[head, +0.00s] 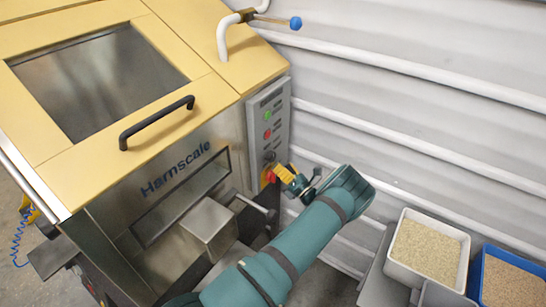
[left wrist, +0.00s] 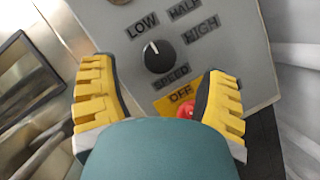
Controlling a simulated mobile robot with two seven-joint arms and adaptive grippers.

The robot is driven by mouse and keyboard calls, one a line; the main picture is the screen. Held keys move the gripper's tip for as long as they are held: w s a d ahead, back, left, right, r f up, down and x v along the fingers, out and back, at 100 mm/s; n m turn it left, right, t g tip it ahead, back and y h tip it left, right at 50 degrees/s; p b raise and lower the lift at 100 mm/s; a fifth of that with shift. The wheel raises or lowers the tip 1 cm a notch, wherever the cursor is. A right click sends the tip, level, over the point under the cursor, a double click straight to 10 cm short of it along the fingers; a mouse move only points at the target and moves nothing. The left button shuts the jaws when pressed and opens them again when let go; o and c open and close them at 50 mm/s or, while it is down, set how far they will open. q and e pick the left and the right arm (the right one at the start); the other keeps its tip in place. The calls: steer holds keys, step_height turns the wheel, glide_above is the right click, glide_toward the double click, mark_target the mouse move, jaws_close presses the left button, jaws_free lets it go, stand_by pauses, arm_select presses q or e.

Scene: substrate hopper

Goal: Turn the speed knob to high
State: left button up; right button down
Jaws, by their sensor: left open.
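The black round speed knob (left wrist: 158,56) is on the grey control panel (left wrist: 245,60), under the labels LOW, HALF and HIGH. Its white mark points up and left, towards LOW. My left gripper (left wrist: 160,72) is open, its yellow fingers on either side of the knob and apart from it in the picture. I cannot tell how far its tips are from the panel. In the head view my left gripper (head: 281,173) is at the lower end of the panel (head: 268,110). My right gripper is not in view.
A red switch (left wrist: 185,111) on a yellow OFF plate is just below the knob, partly hidden by my gripper. The yellow-topped hopper machine (head: 100,180) is at the left. A white bin (head: 464,262) and a blue bin (head: 484,262) of grain stand at the lower right.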

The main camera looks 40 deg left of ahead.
mark_target(274, 157)
arm_select(q)
steer(key=shift+x, duration=2.75)
steer(key=shift+c, duration=0.2)
steer(key=c, duration=1.2)
